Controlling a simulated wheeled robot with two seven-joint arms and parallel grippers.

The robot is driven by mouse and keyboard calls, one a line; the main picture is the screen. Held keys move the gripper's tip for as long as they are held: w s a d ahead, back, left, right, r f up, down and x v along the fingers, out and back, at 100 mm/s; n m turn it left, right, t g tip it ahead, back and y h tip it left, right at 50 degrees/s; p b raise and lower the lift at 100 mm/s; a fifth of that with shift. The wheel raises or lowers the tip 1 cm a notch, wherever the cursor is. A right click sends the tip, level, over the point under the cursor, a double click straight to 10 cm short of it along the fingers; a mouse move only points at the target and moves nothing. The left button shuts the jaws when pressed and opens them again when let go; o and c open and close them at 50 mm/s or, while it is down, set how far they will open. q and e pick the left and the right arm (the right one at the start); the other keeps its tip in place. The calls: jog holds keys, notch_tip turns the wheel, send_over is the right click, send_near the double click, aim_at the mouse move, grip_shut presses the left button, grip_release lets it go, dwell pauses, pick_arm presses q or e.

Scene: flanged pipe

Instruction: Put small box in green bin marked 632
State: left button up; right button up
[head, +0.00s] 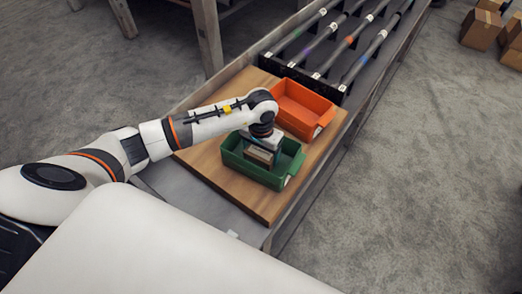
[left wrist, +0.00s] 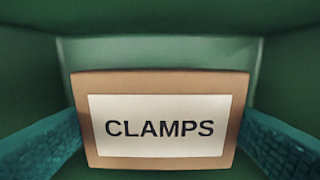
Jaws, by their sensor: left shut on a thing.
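A green bin (head: 290,165) stands on the wooden board, with a small pale tag on its right end that is too small to read. My left gripper (head: 261,150) points down into this bin and is shut on a small brown box (head: 259,157). In the left wrist view, the small box (left wrist: 160,163) sits between the two teal fingers and carries a white label reading CLAMPS. Green bin walls (left wrist: 160,50) surround it there. I cannot tell whether the box touches the bin floor. My right gripper is not in view.
An orange bin (head: 301,108) stands just behind the green one and looks empty. A wooden board (head: 210,160) lies under both bins on a long bench. Several rods (head: 330,50) lie in a black rack farther back. Cardboard boxes (head: 481,28) stand on the floor at upper right.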

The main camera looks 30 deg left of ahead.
aim_at(261, 151)
pick_arm(q)
jog(key=o, duration=1)
jog(key=shift+o, duration=0.5)
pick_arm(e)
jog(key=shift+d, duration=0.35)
pick_arm(q)
jog(key=shift+r+p, duration=0.15)
jog(key=shift+p, duration=0.15)
jog(key=shift+r, duration=0.3)
notch_tip(261, 151, up, 11)
jog(key=b, duration=0.3)
jog(key=shift+r, duration=0.2)
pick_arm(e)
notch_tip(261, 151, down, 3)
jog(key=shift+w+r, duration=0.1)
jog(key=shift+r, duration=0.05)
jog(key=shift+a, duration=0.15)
